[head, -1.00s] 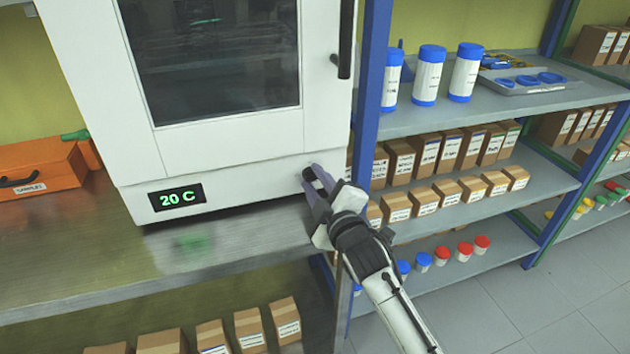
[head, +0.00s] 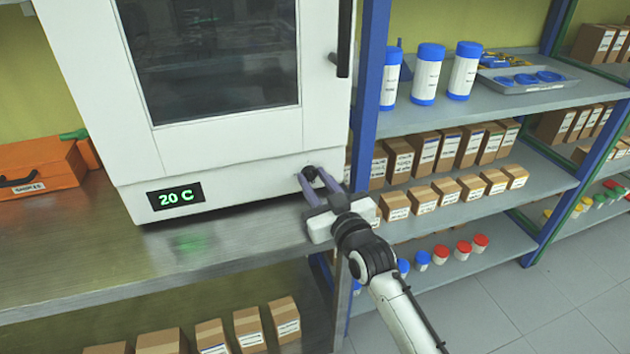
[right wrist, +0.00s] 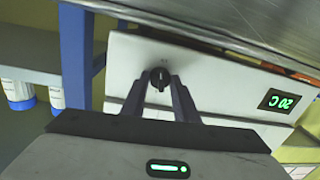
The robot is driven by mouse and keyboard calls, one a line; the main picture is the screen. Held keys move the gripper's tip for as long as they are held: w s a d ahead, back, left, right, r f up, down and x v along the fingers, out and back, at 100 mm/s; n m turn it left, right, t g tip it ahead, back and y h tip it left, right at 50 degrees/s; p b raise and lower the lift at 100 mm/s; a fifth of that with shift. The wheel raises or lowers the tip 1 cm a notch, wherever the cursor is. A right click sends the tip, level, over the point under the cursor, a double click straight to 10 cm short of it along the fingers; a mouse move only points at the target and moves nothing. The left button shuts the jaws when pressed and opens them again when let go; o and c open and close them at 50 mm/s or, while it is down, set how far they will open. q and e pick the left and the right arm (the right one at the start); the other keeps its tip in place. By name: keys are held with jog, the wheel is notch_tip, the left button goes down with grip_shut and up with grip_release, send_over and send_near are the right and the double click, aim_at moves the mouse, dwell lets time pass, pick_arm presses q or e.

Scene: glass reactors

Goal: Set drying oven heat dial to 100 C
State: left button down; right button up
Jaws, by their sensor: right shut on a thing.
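The white drying oven (head: 240,135) stands on a metal bench, its door closed. Its display (head: 176,197) reads 20 C in green. The display also shows, turned over, in the right wrist view (right wrist: 281,101). The black heat dial (right wrist: 160,77) is on the lower front panel, at the right end in the head view. My right gripper (head: 318,177) is at the dial, its two fingers on either side of it and shut on it. In the right wrist view the fingertips (right wrist: 160,84) flank the dial. My left gripper is not in view.
A blue-framed shelf (head: 366,95) with blue-capped bottles (head: 428,75) and several boxes stands close to the right of the oven. An orange case (head: 42,168) sits left on the bench (head: 120,262). The bench front is clear.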

jog(key=shift+m, duration=1.4)
jog(key=o, duration=1.1)
jog(key=shift+c, duration=0.2)
jog(key=shift+s, duration=0.1)
jog(key=v, duration=1)
jog(key=shift+f, duration=0.1)
